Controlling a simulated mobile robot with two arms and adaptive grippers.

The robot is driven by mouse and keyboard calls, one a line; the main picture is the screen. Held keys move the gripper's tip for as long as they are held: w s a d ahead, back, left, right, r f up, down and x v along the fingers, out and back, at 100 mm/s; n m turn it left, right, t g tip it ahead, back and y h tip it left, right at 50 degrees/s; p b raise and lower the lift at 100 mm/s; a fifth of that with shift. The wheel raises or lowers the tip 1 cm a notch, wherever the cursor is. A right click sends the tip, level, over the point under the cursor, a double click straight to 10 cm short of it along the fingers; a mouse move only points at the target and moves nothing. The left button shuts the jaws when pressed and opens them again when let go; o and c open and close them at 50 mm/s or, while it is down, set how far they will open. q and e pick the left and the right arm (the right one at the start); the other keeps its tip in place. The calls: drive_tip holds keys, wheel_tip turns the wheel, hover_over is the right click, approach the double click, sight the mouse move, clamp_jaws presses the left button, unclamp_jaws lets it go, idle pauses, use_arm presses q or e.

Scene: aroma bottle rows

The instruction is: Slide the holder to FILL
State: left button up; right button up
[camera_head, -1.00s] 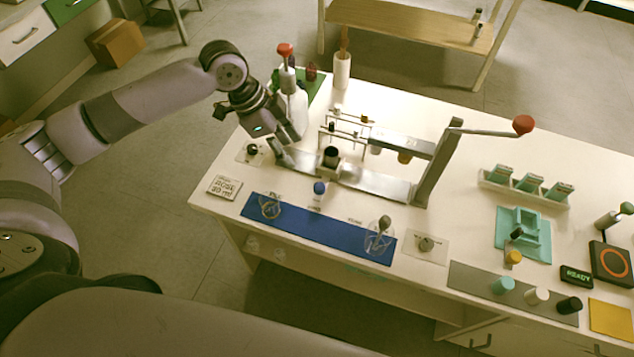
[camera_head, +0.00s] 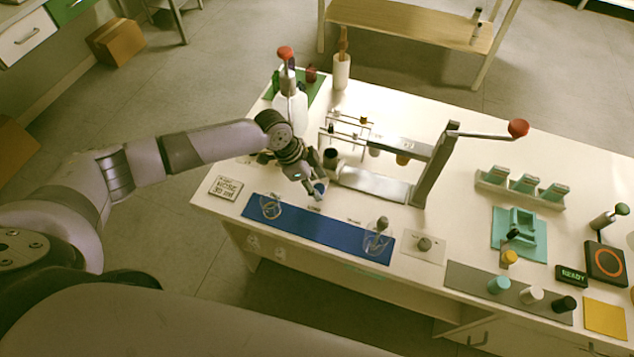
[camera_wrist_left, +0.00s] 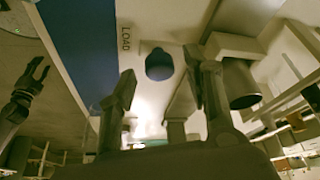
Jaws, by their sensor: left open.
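The holder (camera_head: 331,168), a pale block with a dark cup (camera_head: 331,154) in it, sits at the left end of the metal rail (camera_head: 375,186). In the left wrist view the dark cup (camera_wrist_left: 238,84) shows right of my fingers. A blue round knob (camera_wrist_left: 159,64) beside the word LOAD lies between and beyond my left gripper's fingers (camera_wrist_left: 163,88). My left gripper (camera_head: 315,190) is open and empty, low in front of the holder, partly hiding the blue knob in the head view. My right gripper (camera_wrist_left: 36,76) shows only in the left wrist view, apart and open.
A lever press (camera_head: 435,165) with a red knob stands at the rail's right end. A blue mat (camera_head: 335,240) with glass vessels lies in front. A white bottle (camera_head: 291,108) stands behind my left arm. A small sign (camera_head: 226,188) is at the left edge.

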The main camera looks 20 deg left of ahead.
use_arm(q)
drive_tip(key=shift+d+f, duration=0.2)
drive_tip(key=shift+f, duration=0.25)
drive_tip(key=shift+w, duration=0.1)
clamp_jaws()
idle(0.5)
